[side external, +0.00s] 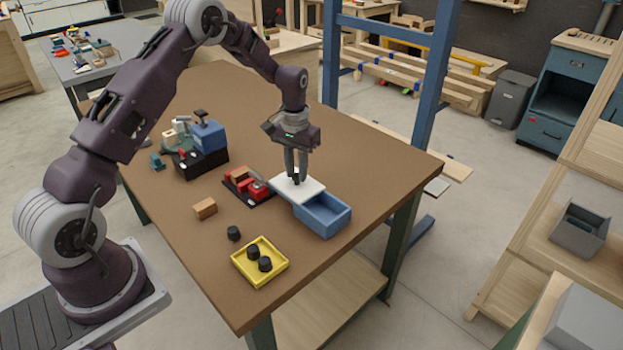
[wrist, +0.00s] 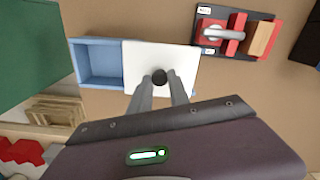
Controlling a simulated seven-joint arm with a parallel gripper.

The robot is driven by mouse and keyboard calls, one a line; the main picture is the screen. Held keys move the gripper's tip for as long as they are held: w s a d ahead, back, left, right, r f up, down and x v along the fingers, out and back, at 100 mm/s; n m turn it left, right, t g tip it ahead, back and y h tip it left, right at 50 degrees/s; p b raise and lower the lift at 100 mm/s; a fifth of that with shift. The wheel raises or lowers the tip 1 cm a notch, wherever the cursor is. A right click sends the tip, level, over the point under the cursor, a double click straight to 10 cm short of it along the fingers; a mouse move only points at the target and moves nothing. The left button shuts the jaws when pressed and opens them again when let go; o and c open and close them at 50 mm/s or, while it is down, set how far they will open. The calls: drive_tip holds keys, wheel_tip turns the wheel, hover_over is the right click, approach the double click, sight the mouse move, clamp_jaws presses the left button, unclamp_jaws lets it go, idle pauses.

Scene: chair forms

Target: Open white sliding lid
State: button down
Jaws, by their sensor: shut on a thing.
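The white sliding lid (side external: 299,187) lies over the left part of a blue box (side external: 322,215) on the brown table. The right part of the box is uncovered and its inside looks empty. In the wrist view the white lid (wrist: 178,62) sits right of the open blue compartment (wrist: 102,62). A round black knob (wrist: 159,76) stands on the lid. My gripper (side external: 296,178) points down onto the lid, its fingers shut on the knob. The fingers (wrist: 158,90) also show around the knob in the wrist view.
A red clamp fixture (side external: 247,186) stands just left of the lid. A yellow tray (side external: 260,262) holds two black knobs, with another black piece (side external: 233,233) and a wooden block (side external: 205,209) nearby. A blue and black machine (side external: 203,145) stands farther back. The table's right side is clear.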

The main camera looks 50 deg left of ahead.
sight(295, 174)
drive_tip(key=shift+a, duration=0.45)
drive_tip(key=c, duration=1.2)
unclamp_jaws()
drive_tip(key=shift+c, duration=0.2)
wheel_tip(295, 174, up, 7)
drive_tip(key=shift+r, duration=0.1)
